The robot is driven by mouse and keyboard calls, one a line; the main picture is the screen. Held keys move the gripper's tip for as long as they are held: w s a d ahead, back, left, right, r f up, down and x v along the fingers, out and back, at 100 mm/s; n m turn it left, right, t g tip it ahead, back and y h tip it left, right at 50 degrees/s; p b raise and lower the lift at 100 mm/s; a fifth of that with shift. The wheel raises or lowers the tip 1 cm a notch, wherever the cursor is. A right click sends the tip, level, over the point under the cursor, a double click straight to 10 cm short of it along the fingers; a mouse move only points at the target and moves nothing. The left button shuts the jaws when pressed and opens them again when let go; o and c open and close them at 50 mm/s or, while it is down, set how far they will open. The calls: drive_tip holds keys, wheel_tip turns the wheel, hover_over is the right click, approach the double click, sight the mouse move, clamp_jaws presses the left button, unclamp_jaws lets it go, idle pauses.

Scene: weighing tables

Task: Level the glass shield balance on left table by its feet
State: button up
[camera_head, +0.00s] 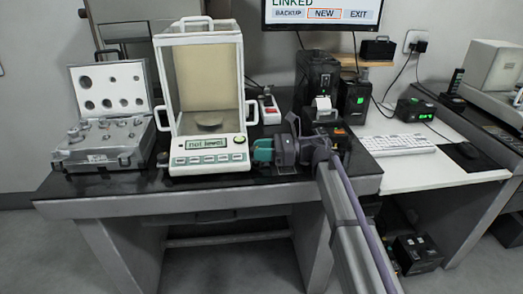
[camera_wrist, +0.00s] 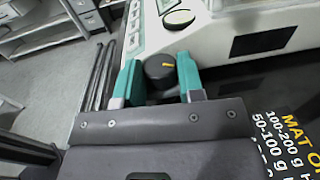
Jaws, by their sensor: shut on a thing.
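The glass shield balance (camera_head: 208,152) stands on the left table (camera_head: 150,190), a white-framed glass case with a round pan inside and a keypad front. Its green display (camera_head: 209,158) reads "not level". My gripper (camera_head: 262,153) is at the front right corner of the balance, reaching in from the right. In the wrist view my gripper (camera_wrist: 160,80) has its two teal fingers on either side of a dark round foot knob (camera_wrist: 159,72) with a yellow mark, and is shut on it. The underside of the knob is hidden. A dark foot (camera_head: 163,160) shows at the front left corner.
An open weight case (camera_head: 100,150) stands left of the balance. A black device (camera_head: 318,78) and a small printer (camera_head: 324,112) stand to its right. A mat with yellow and white lettering (camera_wrist: 285,135) lies near my gripper. A keyboard (camera_head: 398,144) is on the white table.

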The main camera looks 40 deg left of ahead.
drive_tip(key=shift+s+d+m+t+y, duration=0.2)
drive_tip(key=shift+s+m+t+y, duration=0.15)
drive_tip(key=shift+m+t+y, duration=0.55)
drive_tip(key=shift+w+m+t+y, duration=0.1)
drive_tip(key=shift+m+t+y, duration=0.2)
drive_tip(key=shift+m+t, duration=0.55)
drive_tip(key=o, duration=0.9)
drive_tip(key=shift+a+n+t, duration=0.1)
drive_tip(key=shift+n+t, duration=0.15)
drive_tip(key=v, duration=1.1)
drive_tip(key=shift+a, duration=0.1)
